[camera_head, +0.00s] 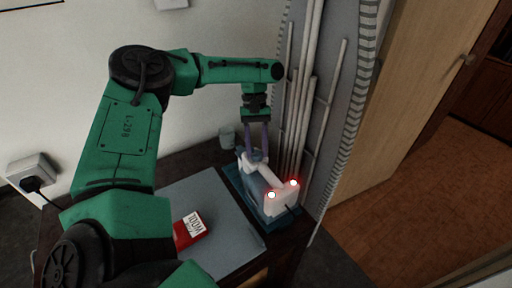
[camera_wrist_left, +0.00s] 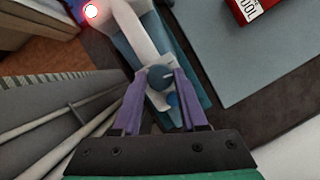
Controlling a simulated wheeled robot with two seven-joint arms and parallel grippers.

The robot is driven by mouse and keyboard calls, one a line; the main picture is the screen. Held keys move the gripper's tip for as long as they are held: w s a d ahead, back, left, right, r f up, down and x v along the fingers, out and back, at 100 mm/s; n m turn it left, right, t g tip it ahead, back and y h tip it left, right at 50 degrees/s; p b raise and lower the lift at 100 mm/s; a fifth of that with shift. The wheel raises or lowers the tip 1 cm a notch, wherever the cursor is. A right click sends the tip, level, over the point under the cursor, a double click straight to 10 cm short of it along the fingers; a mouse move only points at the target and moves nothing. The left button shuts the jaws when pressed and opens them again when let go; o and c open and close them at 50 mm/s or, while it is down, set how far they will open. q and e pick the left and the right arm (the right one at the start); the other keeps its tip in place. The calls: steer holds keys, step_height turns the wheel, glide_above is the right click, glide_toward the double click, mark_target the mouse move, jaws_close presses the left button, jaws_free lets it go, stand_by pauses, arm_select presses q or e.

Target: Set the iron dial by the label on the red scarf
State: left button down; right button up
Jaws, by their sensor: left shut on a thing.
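The iron (camera_head: 266,184), white and grey-blue with two glowing red lights, stands on a blue-teal rest (camera_head: 232,180) at the table's right side. In the left wrist view, its round grey-blue dial (camera_wrist_left: 160,77) with a pale mark sits between the purple fingertips. My left gripper (camera_head: 257,152) reaches down from above and is shut on the dial. The dial's scale cannot be read. The folded red scarf (camera_head: 181,236) lies on the grey board and bears a white label (camera_head: 194,223) that reads WOOL. The scarf also shows in the left wrist view (camera_wrist_left: 238,12). My right gripper is not in view.
The grey ironing surface (camera_head: 225,235) covers much of the dark table. A small greyish cup (camera_head: 227,137) stands behind the iron. Pale upright poles (camera_head: 303,90) and a grey ribbed panel (camera_head: 353,110) rise close to the iron's right. A wooden door (camera_head: 415,90) is further right.

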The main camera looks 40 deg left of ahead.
arm_select(q)
steer(key=m+y, duration=0.1)
steer(key=m, duration=0.2)
steer(key=m+g+y, duration=0.1)
steer(key=m, duration=0.3)
steer(key=shift+w+d, duration=0.15)
stand_by(0.3)
steer(key=shift+c, duration=2.2)
jaws_free()
steer(key=shift+y, duration=0.3)
steer(key=shift+p, duration=0.3)
